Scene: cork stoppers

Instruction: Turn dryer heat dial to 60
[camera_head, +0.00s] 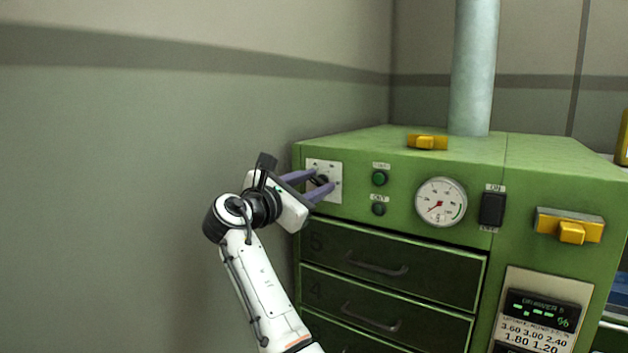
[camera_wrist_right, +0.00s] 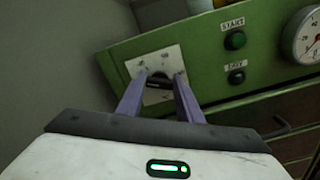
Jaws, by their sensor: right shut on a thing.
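The heat dial is a dark knob (camera_head: 320,180) on a white plate (camera_head: 335,169) with small marks, at the left end of the green dryer's (camera_head: 400,175) front. My right gripper (camera_head: 318,184) reaches it from the left, its purple fingers on either side of the knob and shut on it. In the right wrist view the knob (camera_wrist_right: 158,80) sits between the two fingertips, on its white plate (camera_wrist_right: 172,62). The fingers partly cover the plate, and I cannot read which mark the knob points to. My left gripper is not in view.
Right of the plate are two green buttons (camera_head: 379,178), a round gauge (camera_head: 441,202), a black switch (camera_head: 492,209) and a yellow handle (camera_head: 571,230). Drawers (camera_head: 392,265) with handles lie below. A grey wall (camera_head: 130,180) stands close on the left.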

